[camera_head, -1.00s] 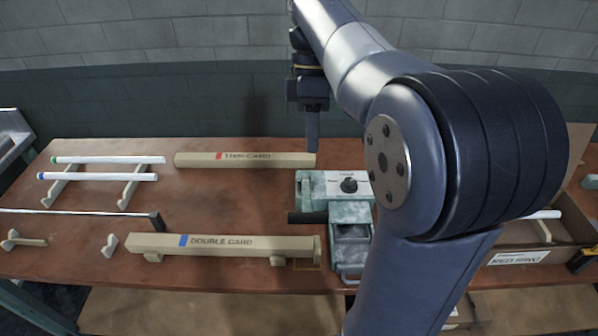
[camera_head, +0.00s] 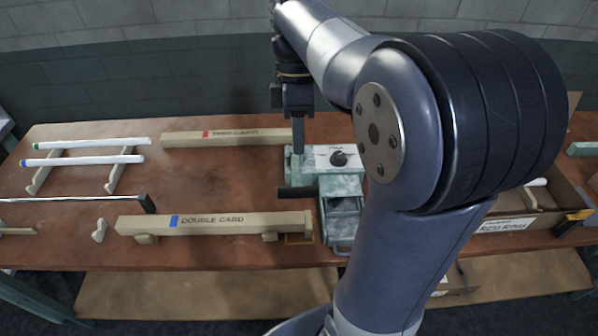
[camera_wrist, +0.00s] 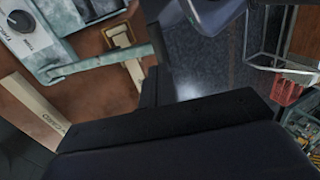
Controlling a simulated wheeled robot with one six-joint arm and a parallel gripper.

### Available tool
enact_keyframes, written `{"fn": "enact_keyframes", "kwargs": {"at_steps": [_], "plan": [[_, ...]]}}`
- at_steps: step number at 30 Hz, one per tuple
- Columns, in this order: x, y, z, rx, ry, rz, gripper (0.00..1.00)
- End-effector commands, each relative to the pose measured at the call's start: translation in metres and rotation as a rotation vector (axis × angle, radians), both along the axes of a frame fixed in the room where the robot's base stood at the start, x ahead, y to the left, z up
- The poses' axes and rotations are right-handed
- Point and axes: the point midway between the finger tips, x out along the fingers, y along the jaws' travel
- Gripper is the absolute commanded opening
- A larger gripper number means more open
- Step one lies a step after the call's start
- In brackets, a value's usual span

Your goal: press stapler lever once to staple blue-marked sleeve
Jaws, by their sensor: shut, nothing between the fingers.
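The stapler appears to be the worn green machine (camera_head: 342,192) at the middle of the bench, with a dial panel on its back. A dark bar (camera_head: 297,192) juts from its left side; I cannot tell if it is the lever. A long tan sleeve (camera_head: 240,221) with a blue mark, reading "DOUBLE CARD", lies left of the machine on small supports. My gripper (camera_head: 298,150) is shut and empty, pointing down by the machine's back left corner; contact cannot be told. The wrist view shows the machine (camera_wrist: 75,45) at upper left, with dark gripper parts covering the lower half.
A red-marked tan sleeve (camera_head: 225,138) lies behind. Two white tubes (camera_head: 85,160) rest on a rack at left, near a thin rod (camera_head: 75,199) with a dark end. An open box (camera_head: 510,226) stands at right. My arm hides the bench right of the machine.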

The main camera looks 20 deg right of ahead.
Motion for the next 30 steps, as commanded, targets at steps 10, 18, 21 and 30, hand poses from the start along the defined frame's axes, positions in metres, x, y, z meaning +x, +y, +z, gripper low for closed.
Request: {"fn": "enact_keyframes", "kwargs": {"at_steps": [10,18,21,30], "plan": [[-0.018,0.006,-0.052,0.0,0.001,0.0,0.0],[-0.023,0.007,-0.07,0.0,0.0,0.0,0.0],[-0.023,0.007,-0.07,0.0,-0.001,0.0,0.0],[-0.024,0.008,-0.071,-0.001,-0.004,0.0,0.0]]}}
